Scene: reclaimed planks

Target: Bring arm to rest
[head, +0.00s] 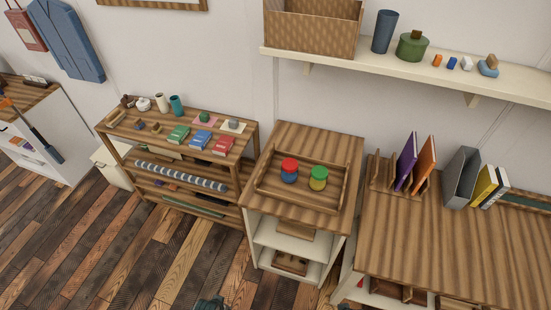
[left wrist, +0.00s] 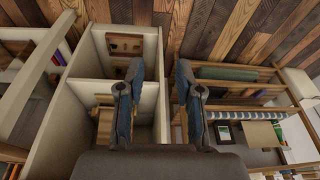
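In the left wrist view my left gripper (left wrist: 158,95) has its two blue-grey fingers spread apart with nothing between them. Beyond the fingers are the white cabinet's open shelves and the floor. In the head view only a small dark piece, which looks like my left gripper (head: 209,304), shows at the bottom edge, in front of the cabinet and shelf unit. The rest of that arm is outside the head view. I cannot make out my right gripper in either view.
A slatted shelf unit (head: 110,130) with books is left, a wooden desk (head: 430,240) right. A wall shelf (head: 350,57) hangs above. Plank floor (head: 120,250) is clear at front left.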

